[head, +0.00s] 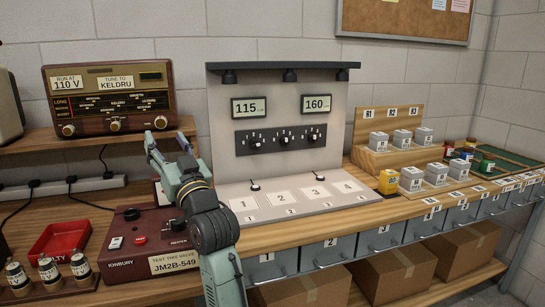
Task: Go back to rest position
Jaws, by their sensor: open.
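My gripper (166,139) is in the left-middle of the head view, at the end of my grey-green arm. Its two fingers stand apart, pointing up and away, with nothing seen between them. It appears in front of the wooden shelf edge below the brown radio (115,98), and left of the grey test panel (275,120). My arm rises from the bottom edge and hides part of the dark red tester box (130,243) and the left side of the panel's base. I cannot tell how high the fingers are above the bench.
Grey boxes (410,178) and a yellow box (388,182) stand to the right on the bench. Numbered drawers (330,243) run below. The panel's numbered base plates (283,198) look empty.

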